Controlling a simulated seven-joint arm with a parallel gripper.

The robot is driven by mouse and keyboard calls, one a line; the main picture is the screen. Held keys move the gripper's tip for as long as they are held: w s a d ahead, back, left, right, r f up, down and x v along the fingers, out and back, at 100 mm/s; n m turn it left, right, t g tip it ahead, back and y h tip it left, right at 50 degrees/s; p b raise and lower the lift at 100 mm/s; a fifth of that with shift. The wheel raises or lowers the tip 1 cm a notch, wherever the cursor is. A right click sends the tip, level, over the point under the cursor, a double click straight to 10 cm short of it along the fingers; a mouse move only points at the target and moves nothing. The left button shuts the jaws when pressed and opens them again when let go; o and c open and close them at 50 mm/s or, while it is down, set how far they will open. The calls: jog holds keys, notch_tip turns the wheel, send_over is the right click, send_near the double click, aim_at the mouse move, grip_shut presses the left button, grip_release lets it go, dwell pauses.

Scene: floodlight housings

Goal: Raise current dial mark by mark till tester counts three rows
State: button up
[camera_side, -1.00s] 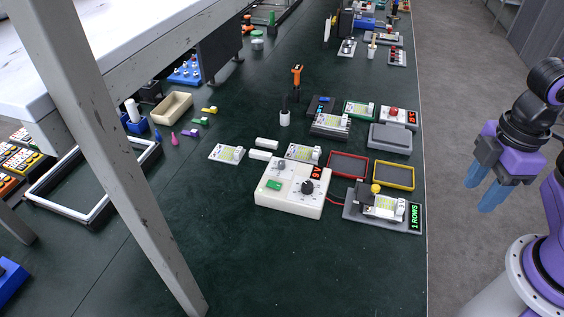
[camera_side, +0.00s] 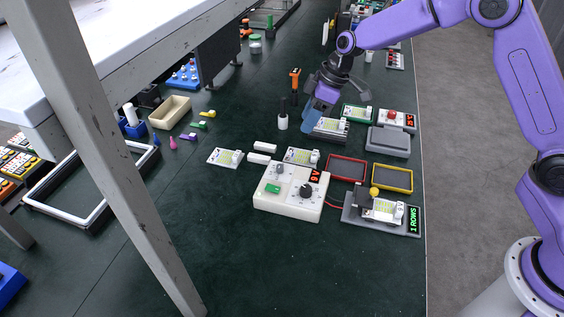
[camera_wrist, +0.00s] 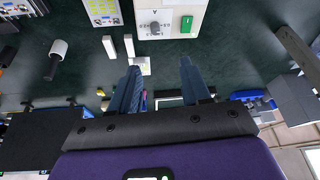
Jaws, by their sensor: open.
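The white supply box (camera_side: 290,205) sits mid-bench with a black dial (camera_side: 306,190), a grey knob (camera_side: 279,167), a green switch (camera_side: 273,187) and a red display (camera_side: 315,176) that seems to read 9 V. The dial's exact mark is too small to read. The tester (camera_side: 382,212) stands to its right, joined by a red wire; its green display (camera_side: 414,219) reads 1 ROWS. My gripper (camera_side: 314,122) is open and empty, behind and above the box. The wrist view shows its blue fingers (camera_wrist: 160,66) apart, with the box (camera_wrist: 170,15) at the top edge.
A red-rimmed tray (camera_side: 347,168) and a yellow-rimmed tray (camera_side: 392,177) lie behind the tester. Several boards and a grey block (camera_side: 388,140) stand near my gripper. A bench leg (camera_side: 120,150) crosses the left. The bench in front of the box is clear.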

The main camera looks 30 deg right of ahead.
send_near(280, 166)
jog(key=x, duration=0.8)
jog(key=shift+f, duration=0.25)
grip_shut()
